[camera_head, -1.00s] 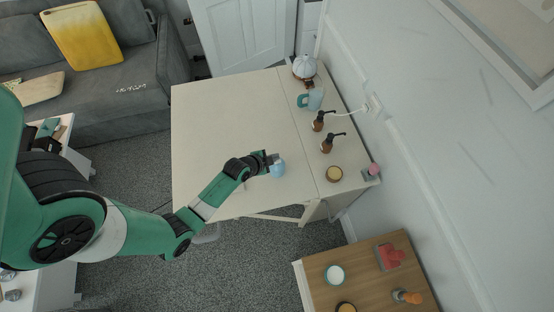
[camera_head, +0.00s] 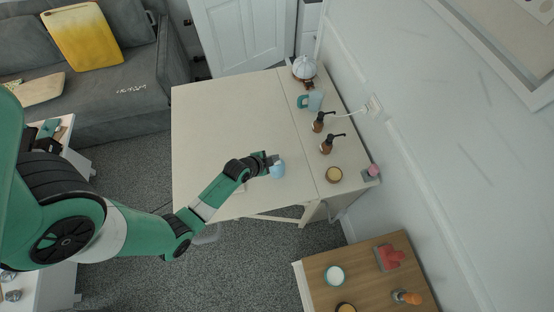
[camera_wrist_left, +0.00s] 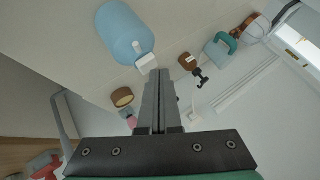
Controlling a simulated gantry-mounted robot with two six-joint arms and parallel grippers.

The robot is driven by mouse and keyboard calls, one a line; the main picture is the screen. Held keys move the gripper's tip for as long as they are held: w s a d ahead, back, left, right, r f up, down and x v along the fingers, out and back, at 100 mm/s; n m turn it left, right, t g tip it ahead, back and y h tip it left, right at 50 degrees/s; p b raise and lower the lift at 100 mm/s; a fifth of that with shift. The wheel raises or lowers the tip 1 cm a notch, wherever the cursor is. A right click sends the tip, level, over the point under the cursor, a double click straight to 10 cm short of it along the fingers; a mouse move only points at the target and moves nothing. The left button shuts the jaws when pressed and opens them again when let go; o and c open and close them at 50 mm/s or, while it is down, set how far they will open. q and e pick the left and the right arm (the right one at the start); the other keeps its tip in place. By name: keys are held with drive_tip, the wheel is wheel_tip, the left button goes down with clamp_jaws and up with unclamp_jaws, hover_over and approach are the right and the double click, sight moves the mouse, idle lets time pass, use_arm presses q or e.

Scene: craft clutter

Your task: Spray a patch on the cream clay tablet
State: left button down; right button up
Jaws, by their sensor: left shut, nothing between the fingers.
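A light blue bottle (camera_head: 278,170) stands on the cream table near its front edge. In the left wrist view the blue bottle (camera_wrist_left: 122,32) has a white nozzle. My left gripper (camera_head: 271,160) is right beside the bottle's top. In the left wrist view its fingers (camera_wrist_left: 160,77) are shut with nothing between them, and the tips are close to the nozzle; I cannot tell whether they touch it. I cannot make out the cream clay tablet clearly; a pale edge (camera_head: 240,189) shows beside my forearm, which may hide the rest. My right gripper is not in view.
Along the table's right side stand two brown pump bottles (camera_head: 326,145), a teal-handled jug (camera_head: 315,100), a pale domed item (camera_head: 304,66) and a small round jar (camera_head: 334,174). The table's middle and far left (camera_head: 215,120) are clear. A wooden side table (camera_head: 370,280) stands at lower right.

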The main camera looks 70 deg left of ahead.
use_arm(q)
wheel_tip(320, 180, up, 6)
drive_tip(key=p, duration=0.6)
idle(2.4)
wheel_tip(320, 180, down, 6)
drive_tip(key=b, duration=0.6)
idle(0.3)
drive_tip(key=shift+f, duration=0.15)
idle(1.8)
